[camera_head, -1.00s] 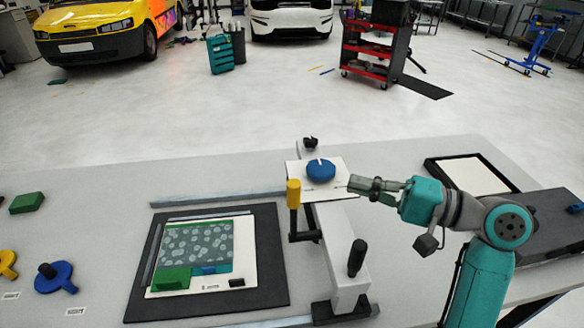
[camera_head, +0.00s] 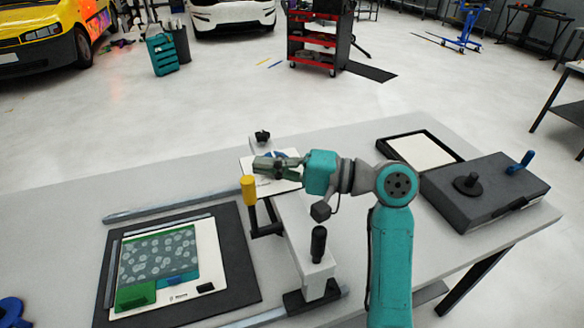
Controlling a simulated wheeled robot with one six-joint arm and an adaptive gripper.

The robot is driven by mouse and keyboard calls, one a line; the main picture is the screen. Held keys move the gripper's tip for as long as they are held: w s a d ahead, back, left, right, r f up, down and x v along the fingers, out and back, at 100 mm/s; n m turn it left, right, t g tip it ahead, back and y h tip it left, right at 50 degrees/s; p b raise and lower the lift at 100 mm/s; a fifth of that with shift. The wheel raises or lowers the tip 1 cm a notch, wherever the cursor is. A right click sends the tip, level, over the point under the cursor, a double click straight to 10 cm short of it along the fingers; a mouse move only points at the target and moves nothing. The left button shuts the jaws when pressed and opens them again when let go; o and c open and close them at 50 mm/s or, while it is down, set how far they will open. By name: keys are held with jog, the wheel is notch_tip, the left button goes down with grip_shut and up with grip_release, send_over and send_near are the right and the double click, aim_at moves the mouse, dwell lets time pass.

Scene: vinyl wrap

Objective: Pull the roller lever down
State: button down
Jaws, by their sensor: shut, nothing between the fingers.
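The roller lever has a yellow grip (camera_head: 249,189) on a dark upright rod, standing at the left side of the light beam (camera_head: 303,250) of the roller unit. The grip points up. My gripper (camera_head: 260,169) is shut and empty, above and slightly right of the yellow grip in the picture, apart from it as far as I can see. It is over the white plate (camera_head: 286,185) and hides most of the blue knob there.
A black mat (camera_head: 240,280) with a patterned sheet (camera_head: 160,255) lies left of the beam. A black post (camera_head: 318,243) stands on the beam's near end. At right are a framed white panel (camera_head: 420,151) and a dark box (camera_head: 485,190) with a blue lever (camera_head: 521,161).

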aim_at(255, 190)
jog(key=shift+s+a, duration=0.25)
jog(key=shift+s, duration=0.7)
jog(key=shift+s+a, duration=0.25)
jog(key=shift+s, duration=0.65)
jog(key=shift+s+d+n+y, duration=0.2)
jog(key=shift+s+n, duration=0.1)
jog(key=shift+s, duration=0.5)
jog(key=shift+s+d+n+y, duration=0.2)
jog(key=shift+s+n, duration=0.1)
jog(key=shift+s, duration=0.45)
